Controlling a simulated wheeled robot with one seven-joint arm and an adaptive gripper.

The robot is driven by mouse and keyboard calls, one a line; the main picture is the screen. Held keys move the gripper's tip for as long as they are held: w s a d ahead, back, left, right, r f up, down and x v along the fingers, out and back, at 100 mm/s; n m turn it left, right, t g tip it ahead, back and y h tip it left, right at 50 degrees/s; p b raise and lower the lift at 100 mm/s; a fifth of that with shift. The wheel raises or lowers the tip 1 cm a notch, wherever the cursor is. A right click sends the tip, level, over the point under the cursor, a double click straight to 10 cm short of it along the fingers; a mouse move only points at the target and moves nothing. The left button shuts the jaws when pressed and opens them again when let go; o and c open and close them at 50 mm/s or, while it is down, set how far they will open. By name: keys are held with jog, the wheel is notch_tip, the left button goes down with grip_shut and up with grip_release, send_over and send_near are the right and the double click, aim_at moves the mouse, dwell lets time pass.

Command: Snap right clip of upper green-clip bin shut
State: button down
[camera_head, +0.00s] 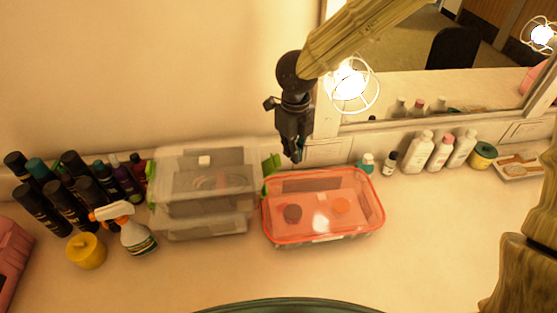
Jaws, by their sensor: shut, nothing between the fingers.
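The upper green-clip bin (205,166) is clear grey plastic and sits stacked on a similar clear bin (205,226), left of centre. Its right clip (271,164) is green and juts out from the bin's right side; I cannot tell its exact angle. My gripper (297,158) is shut and empty, pointing down just right of the green clip, near the wall. It appears apart from the clip.
A clear bin with an orange-red lid (322,239) stands close on the right. Several dark bottles (66,203), a spray bottle (135,235) and a yellow jar (86,251) stand left. White bottles (440,152) line the wall right. The front counter is mostly clear.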

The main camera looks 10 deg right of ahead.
jog(key=shift+f, duration=0.95)
jog(key=shift+a, duration=0.15)
